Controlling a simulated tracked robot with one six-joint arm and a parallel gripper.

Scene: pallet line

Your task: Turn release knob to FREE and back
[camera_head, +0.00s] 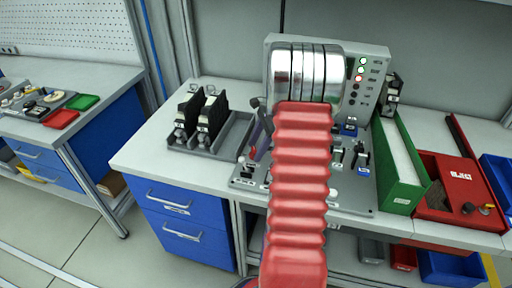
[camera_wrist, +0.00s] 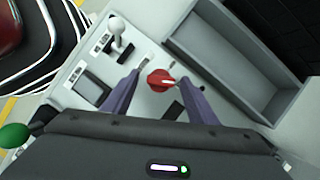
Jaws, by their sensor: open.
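The red release knob (camera_wrist: 161,80) with a white pointer mark sits on the light grey control panel (camera_wrist: 146,56) in the wrist view. The pointer points to the right in that view. My gripper (camera_wrist: 158,73) is open, with one purple-grey finger on each side of the knob. I see no clear contact between fingers and knob. Any FREE label is too small to read. In the head view, my red-sleeved arm covers the middle of the panel (camera_head: 350,197), and a purple finger of my gripper (camera_head: 262,138) shows beside it.
In the head view, metal rollers (camera_head: 308,75) stand behind, a green bin (camera_head: 407,190) and red bin (camera_head: 435,212) to the right.

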